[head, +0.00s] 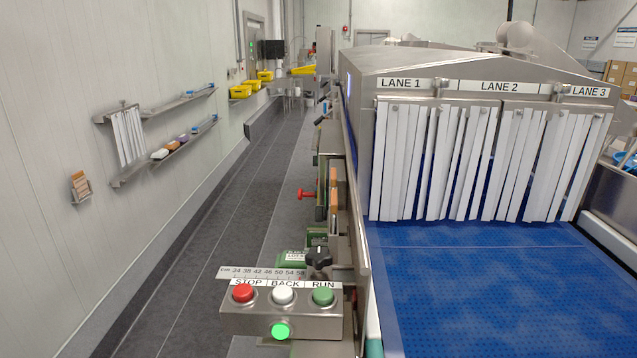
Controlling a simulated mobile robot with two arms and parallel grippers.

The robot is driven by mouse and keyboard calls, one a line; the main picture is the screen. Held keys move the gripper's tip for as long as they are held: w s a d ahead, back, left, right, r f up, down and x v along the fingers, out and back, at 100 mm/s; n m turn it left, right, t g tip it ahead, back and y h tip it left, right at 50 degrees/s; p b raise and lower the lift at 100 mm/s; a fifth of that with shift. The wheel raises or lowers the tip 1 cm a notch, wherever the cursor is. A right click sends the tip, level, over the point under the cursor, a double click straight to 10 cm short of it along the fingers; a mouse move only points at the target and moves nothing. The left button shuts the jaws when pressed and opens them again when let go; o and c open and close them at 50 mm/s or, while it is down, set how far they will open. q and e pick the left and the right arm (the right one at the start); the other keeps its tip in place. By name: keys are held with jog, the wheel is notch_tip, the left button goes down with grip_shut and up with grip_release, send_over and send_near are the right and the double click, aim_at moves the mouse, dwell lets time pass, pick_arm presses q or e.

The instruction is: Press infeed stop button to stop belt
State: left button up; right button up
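A metal control box (262,322) is at the lower middle of the head view, left of the conveyor. On its top are a red button under the STOP label (243,293), a white button (283,295) under BACK and a green button (323,296) under RUN. A bright green lamp (281,331) glows on its front face. The blue belt (480,290) fills the lower right and leads under white strip curtains (430,165) marked LANE 1, LANE 2 and LANE 3. Whether the belt is moving cannot be told. Neither of my grippers is in view.
A ruler strip (262,272) and a black knob (318,257) sit behind the buttons. A red handle (307,194) sticks out from the machine's left side. The grey aisle floor (220,220) is clear. Wall shelves (165,160) and yellow bins (240,91) line the left wall.

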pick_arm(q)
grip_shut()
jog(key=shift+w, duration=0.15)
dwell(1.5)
